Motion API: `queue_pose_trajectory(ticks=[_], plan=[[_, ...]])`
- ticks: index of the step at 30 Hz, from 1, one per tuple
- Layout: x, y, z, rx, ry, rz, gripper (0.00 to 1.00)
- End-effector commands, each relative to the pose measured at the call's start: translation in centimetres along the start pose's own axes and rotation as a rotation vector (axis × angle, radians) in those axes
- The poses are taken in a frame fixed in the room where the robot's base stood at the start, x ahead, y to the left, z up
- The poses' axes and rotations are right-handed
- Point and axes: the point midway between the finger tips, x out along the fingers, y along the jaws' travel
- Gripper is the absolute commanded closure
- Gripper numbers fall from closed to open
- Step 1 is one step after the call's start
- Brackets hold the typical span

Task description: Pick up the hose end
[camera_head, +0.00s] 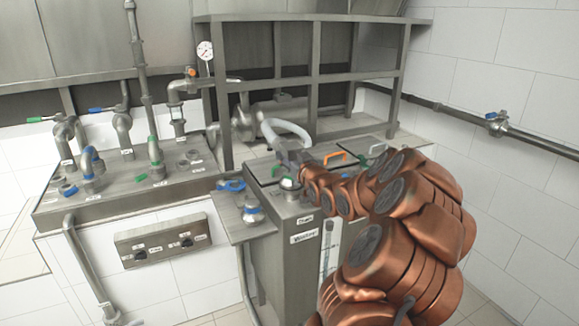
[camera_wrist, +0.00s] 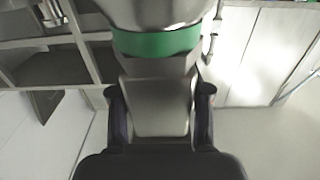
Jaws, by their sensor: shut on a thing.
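The hose end (camera_wrist: 160,105) is a grey metal piece with a green band (camera_wrist: 156,43), seen close up in the wrist view. My gripper (camera_wrist: 159,92) has its dark fingers pressed on both sides of the hose end. In the head view, my gripper (camera_head: 297,160) is above the grey metal tank, at the lower end of the pale curved hose (camera_head: 288,128). The hose end is small there and partly hidden by my gripper.
The grey tank (camera_head: 303,262) has a lid with green and orange handles (camera_head: 342,157). A small side shelf (camera_head: 228,209) carries blue-handled valves. A piped counter (camera_head: 110,200) stands at left and a metal rack (camera_head: 312,78) behind. A wall pipe (camera_head: 545,140) runs at right.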

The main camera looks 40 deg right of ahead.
Motion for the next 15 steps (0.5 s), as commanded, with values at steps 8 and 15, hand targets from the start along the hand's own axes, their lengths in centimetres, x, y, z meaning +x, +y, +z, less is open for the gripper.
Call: queue_pose_trajectory(ticks=[8, 15], plan=[[0.00, 0.01, 0.03, 0.001, 0.000, 0.000, 1.00], [-0.01, 0.03, -0.05, 0.001, 0.001, 0.001, 1.00]])
